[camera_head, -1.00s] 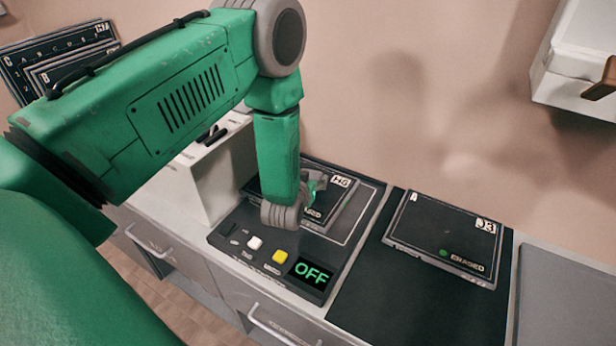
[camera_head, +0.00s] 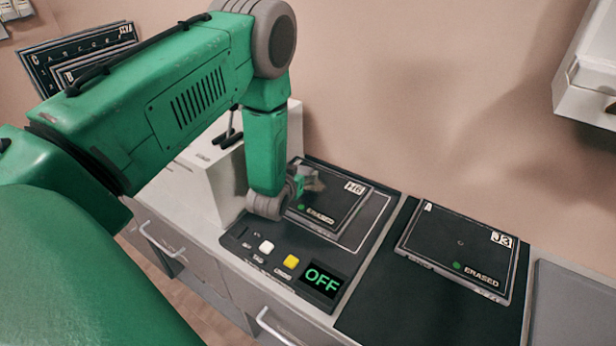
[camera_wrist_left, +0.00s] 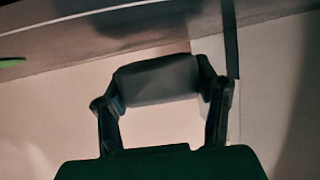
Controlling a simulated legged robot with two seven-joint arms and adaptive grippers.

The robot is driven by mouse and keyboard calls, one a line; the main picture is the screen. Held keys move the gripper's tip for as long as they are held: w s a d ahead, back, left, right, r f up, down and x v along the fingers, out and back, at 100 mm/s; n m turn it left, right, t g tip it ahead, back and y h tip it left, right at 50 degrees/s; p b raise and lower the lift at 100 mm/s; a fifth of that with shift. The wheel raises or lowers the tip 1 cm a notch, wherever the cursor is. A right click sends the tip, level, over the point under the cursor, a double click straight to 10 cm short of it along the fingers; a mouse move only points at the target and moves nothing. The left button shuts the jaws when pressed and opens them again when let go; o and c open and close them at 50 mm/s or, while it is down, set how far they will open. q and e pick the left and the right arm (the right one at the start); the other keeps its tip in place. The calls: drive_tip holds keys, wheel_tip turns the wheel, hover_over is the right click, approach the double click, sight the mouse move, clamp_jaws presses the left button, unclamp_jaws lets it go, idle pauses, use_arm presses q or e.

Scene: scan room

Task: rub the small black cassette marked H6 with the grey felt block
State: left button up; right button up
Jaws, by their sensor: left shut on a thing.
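The small black cassette marked H6 (camera_head: 343,207) lies flat on the pad of a dark console. Its face shows a green dot and the word ERASED. My left gripper (camera_head: 306,184) is over its left part and hides some of it. It is shut on the grey felt block, which shows clearly between the fingers in the left wrist view (camera_wrist_left: 158,80). In the head view the block is small and partly hidden; I cannot tell if it touches the cassette. My right gripper is not in view.
A larger cassette marked J3 (camera_head: 455,248) lies on a dark mat (camera_head: 385,310) to the right. A white box (camera_head: 205,180) stands left.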

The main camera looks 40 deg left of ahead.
sight(300, 169)
use_arm(q)
drive_tip(key=shift+a, duration=0.15)
drive_tip(key=shift+r+p, duration=0.55)
drive_tip(key=shift+r, duration=0.05)
drive_tip(key=shift+r+p, duration=1.8)
drive_tip(key=shift+r, duration=0.55)
drive_tip(key=shift+r+p, duration=1.25)
drive_tip(key=shift+r, duration=0.35)
drive_tip(key=shift+f, duration=0.1)
